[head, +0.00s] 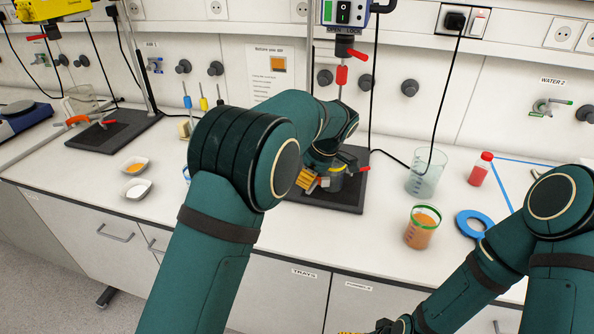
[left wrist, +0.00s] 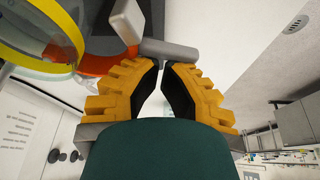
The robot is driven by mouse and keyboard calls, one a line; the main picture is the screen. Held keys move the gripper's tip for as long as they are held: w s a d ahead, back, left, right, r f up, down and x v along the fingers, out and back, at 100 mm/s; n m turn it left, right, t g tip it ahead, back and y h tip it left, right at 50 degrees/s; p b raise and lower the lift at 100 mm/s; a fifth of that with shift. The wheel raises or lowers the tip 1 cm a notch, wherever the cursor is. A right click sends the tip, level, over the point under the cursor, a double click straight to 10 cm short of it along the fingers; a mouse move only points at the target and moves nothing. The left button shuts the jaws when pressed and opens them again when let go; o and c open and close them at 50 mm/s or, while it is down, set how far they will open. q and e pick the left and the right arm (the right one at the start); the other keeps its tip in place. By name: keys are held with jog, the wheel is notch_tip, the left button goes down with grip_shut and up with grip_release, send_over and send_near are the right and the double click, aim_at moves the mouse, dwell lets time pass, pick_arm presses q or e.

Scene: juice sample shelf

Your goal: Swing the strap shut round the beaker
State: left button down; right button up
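My left gripper (head: 312,181) is at the middle stand, beside the beaker (head: 353,160), which is mostly hidden behind my arm and hand. In the left wrist view its yellow fingers (left wrist: 160,68) are together at the tips, with only a thin gap. A grey bar (left wrist: 168,51) lies just beyond the tips, seemingly touching them. An orange-red curved piece (left wrist: 98,64), probably part of the strap holder, runs beside a glass vessel with a yellow rim (left wrist: 72,25). Whether the strap is closed is hidden. My right gripper (head: 395,325) is low at the bottom edge, its fingers unclear.
A dark stand plate (head: 325,199) lies under the stirrer. To its right are an empty beaker (head: 426,172), an orange-filled beaker (head: 421,229), a red-capped bottle (head: 480,169) and a blue ring (head: 467,219). Two white dishes (head: 136,188) stand left. The front counter is mostly clear.

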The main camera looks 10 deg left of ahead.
pick_arm(q)
jog(key=d+n+p, duration=0.1)
jog(key=d+n+g, duration=0.1)
jog(key=shift+s+d+r+n+p, duration=0.15)
jog(key=shift+d+n+p, duration=0.1)
jog(key=shift+n+p, duration=0.15)
jog(key=shift+d, duration=0.3)
jog(key=shift+d+p, duration=1)
jog(key=shift+d, duration=0.1)
